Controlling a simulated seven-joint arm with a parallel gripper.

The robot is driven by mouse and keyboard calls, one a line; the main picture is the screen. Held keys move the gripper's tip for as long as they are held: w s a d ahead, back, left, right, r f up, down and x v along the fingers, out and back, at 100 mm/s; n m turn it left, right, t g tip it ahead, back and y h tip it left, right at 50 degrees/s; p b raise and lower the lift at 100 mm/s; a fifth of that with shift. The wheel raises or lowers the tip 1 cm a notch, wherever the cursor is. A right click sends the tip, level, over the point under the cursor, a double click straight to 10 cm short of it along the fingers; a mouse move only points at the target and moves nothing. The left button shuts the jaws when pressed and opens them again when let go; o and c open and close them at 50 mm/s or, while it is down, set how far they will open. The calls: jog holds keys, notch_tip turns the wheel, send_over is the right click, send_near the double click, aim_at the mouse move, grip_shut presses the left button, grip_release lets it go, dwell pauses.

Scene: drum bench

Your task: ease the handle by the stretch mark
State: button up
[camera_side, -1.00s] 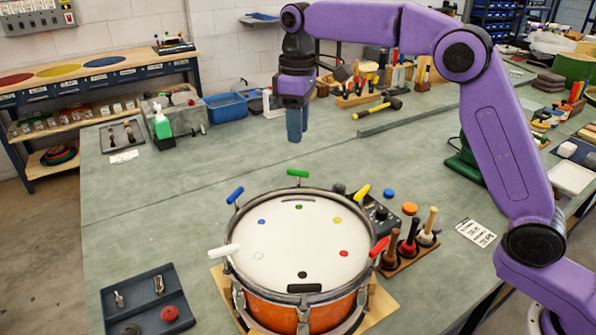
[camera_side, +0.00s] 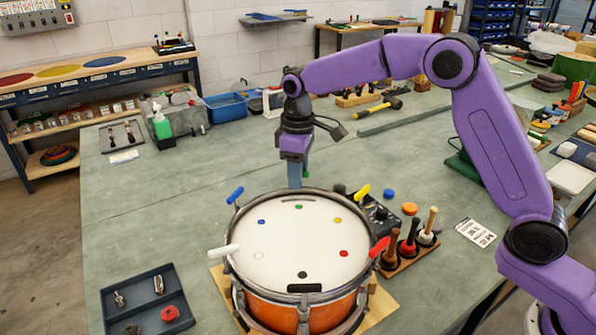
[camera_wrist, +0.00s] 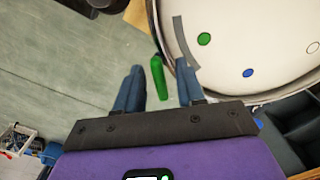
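The drum (camera_side: 300,240) has a pale head with coloured dots and several coloured handles around its rim. The green handle (camera_wrist: 158,80) stands at the far rim and is mostly hidden by my gripper in the side view. A grey curved strip (camera_wrist: 180,40), perhaps the stretch mark, lies on the head beside that handle; it also shows in the side view (camera_side: 298,199). A dark bar (camera_side: 304,288) lies at the near edge. My gripper (camera_wrist: 159,86) is open, its fingers on either side of the green handle, with gaps visible.
Blue (camera_side: 235,195), yellow (camera_side: 362,192), red (camera_side: 379,247) and white (camera_side: 223,251) handles stick out around the rim. A control box (camera_side: 380,215) and a mallet rack (camera_side: 411,250) stand close on the right. A dark tray (camera_side: 148,300) lies at front left.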

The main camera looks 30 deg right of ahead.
grip_shut()
jog(key=shift+n, duration=0.4)
jog(key=n, duration=0.3)
jog(key=shift+n, duration=0.4)
jog(key=n, duration=0.4)
jog(key=shift+r, duration=0.1)
jog(key=shift+n, duration=0.3)
grip_release()
